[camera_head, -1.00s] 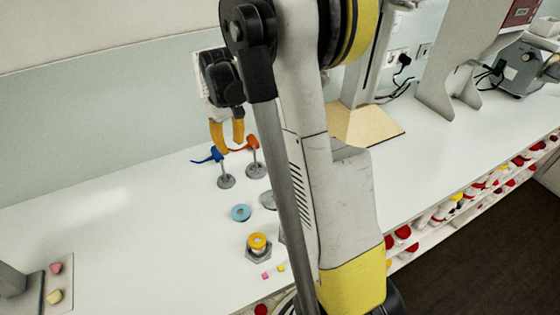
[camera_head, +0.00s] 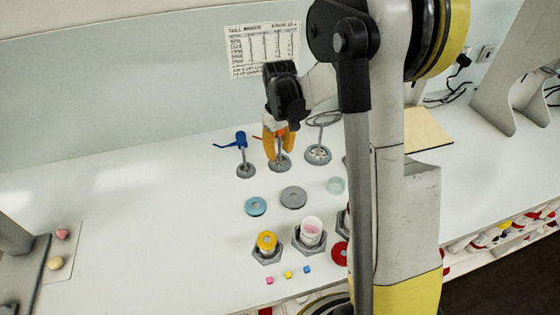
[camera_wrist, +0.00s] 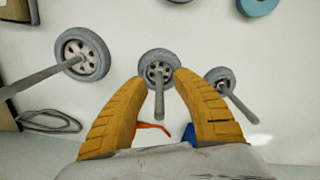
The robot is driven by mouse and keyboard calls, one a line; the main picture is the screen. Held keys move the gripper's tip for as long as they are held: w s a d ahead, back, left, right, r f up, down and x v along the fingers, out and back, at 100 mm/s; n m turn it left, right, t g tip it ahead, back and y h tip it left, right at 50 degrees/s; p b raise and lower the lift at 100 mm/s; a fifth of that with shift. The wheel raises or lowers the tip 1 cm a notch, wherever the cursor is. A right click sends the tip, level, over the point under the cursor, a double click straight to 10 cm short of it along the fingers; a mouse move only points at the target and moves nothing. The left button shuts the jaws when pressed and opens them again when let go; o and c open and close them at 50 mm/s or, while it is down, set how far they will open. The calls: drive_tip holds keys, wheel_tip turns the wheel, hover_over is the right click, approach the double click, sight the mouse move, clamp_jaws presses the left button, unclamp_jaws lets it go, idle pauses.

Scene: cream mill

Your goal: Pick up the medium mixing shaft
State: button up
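Three mixing shafts stand upright on the white bench, each with a grey disc foot. In the wrist view my gripper (camera_wrist: 160,76) is open, with a gap between the tips. I cannot tell whether a finger touches the rod.
Nearer are a teal ring (camera_head: 256,206), a grey disc (camera_head: 293,197) and hexagonal holders (camera_head: 309,240).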

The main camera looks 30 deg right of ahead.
drive_tip(key=shift+f, duration=0.65)
drive_tip(key=shift+r, duration=0.1)
clamp_jaws()
